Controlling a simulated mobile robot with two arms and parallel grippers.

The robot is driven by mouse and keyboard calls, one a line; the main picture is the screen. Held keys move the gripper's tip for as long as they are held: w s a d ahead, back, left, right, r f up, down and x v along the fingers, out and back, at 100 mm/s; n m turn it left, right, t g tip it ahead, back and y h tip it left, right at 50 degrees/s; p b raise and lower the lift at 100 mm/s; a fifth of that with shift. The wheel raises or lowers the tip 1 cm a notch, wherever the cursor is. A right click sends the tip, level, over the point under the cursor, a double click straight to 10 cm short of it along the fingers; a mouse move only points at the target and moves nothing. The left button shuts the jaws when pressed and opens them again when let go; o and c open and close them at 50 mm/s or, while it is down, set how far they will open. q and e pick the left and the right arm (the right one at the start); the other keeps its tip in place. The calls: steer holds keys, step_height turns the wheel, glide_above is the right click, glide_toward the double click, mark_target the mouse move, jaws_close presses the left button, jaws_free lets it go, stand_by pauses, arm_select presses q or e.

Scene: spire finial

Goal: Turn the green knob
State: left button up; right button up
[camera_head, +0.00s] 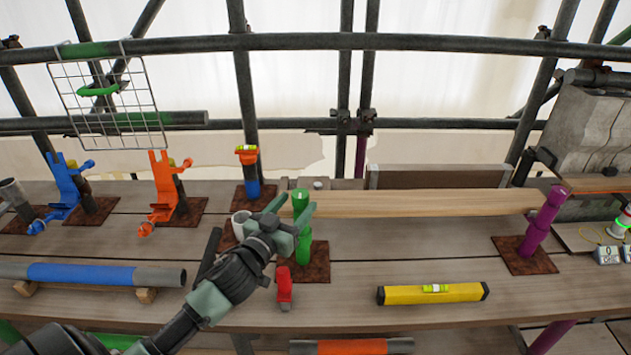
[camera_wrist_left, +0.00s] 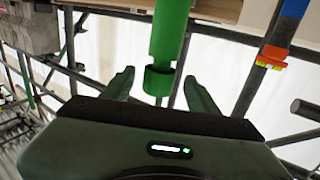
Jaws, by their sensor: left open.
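A green post (camera_head: 303,247) stands upright on a rust-brown base plate (camera_head: 318,268) on the plank table. Its top end is the green knob (camera_head: 300,198). My left gripper (camera_head: 293,211) is at the top of the post, with its fingers open around the knob. In the left wrist view the green knob (camera_wrist_left: 158,82) lies between the two spread fingers of the gripper (camera_wrist_left: 161,92), with gaps at both sides. Part of the post is hidden by the gripper in the head view. My right gripper is not in view.
A wooden beam (camera_head: 420,203) runs right from the green post to a purple post (camera_head: 541,225). A red item (camera_head: 284,287) and a yellow level (camera_head: 432,294) lie in front. Blue (camera_head: 66,188) and orange (camera_head: 162,190) fittings stand left. A steel pipe (camera_head: 330,41) crosses above.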

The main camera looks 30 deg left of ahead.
mark_target(307, 191)
arm_select(q)
steer(key=shift+w+r+p, duration=0.25)
steer(key=shift+w+r, duration=0.05)
steer(key=shift+w, duration=0.3)
steer(key=shift+w+r+p, duration=0.25)
steer(key=shift+w+r, duration=0.05)
steer(key=shift+w, duration=0.3)
steer(key=w, duration=0.2)
steer(key=shift+w+a+f, duration=0.15)
steer(key=shift+w+f, duration=0.2)
steer(key=shift+w, duration=0.35)
steer(key=c, duration=1.2)
jaws_close()
steer(key=shift+p, duration=0.3)
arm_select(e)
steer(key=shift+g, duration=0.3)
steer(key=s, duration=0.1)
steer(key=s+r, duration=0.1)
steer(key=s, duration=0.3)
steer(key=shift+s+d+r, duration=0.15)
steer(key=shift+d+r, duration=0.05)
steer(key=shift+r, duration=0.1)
arm_select(q)
steer(key=shift+h, duration=0.3)
